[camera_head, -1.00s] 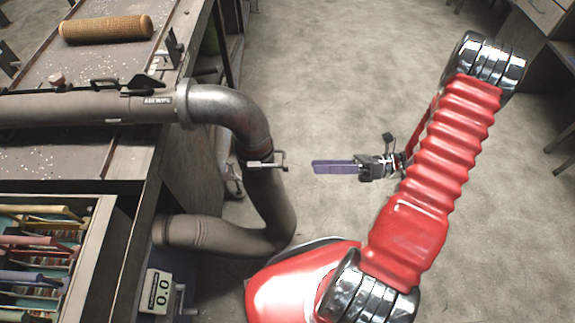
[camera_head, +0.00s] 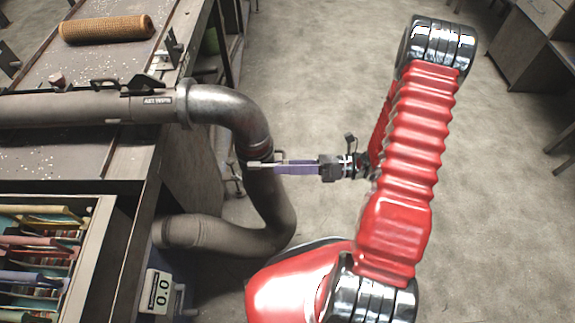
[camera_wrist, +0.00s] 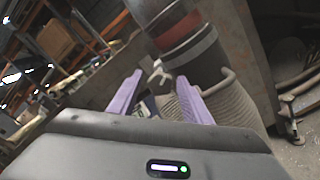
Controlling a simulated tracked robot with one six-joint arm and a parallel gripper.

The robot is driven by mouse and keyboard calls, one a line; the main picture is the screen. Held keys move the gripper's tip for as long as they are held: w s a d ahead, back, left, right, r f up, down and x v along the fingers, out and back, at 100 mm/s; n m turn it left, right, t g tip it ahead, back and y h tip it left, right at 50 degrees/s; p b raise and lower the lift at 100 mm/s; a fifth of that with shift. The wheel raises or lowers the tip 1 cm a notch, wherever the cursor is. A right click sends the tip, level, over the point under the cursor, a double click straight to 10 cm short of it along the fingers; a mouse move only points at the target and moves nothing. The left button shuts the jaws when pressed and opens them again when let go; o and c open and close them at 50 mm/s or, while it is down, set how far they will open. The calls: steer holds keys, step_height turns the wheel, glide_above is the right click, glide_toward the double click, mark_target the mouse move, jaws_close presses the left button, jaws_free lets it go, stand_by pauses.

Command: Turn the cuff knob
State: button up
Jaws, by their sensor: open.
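The cuff (camera_head: 258,151) is a dark band with a reddish stripe around the grey hose below the metal elbow; the wrist view shows it at top centre (camera_wrist: 184,32). A small pale metal knob (camera_head: 257,163) sticks out from its right side. In the wrist view a pale, blurred knob-like piece (camera_wrist: 160,72) shows between the fingertips. My gripper (camera_head: 278,168) has purple fingers pointing left at the knob, with their tips overlapping its outer end. The fingers are apart in the wrist view (camera_wrist: 160,82). Whether they touch the knob I cannot tell.
The ribbed hose (camera_head: 225,237) bends back under the bench. A long pipe (camera_head: 60,108) lies along the bench, with a mesh tube (camera_head: 105,29) behind. An open drawer of tools (camera_head: 45,250) and a scale (camera_head: 158,292) are at lower left.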

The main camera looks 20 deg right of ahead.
steer(key=c, duration=0.9)
steer(key=shift+d, duration=0.35)
steer(key=shift+c, duration=0.7)
steer(key=shift+a, duration=0.3)
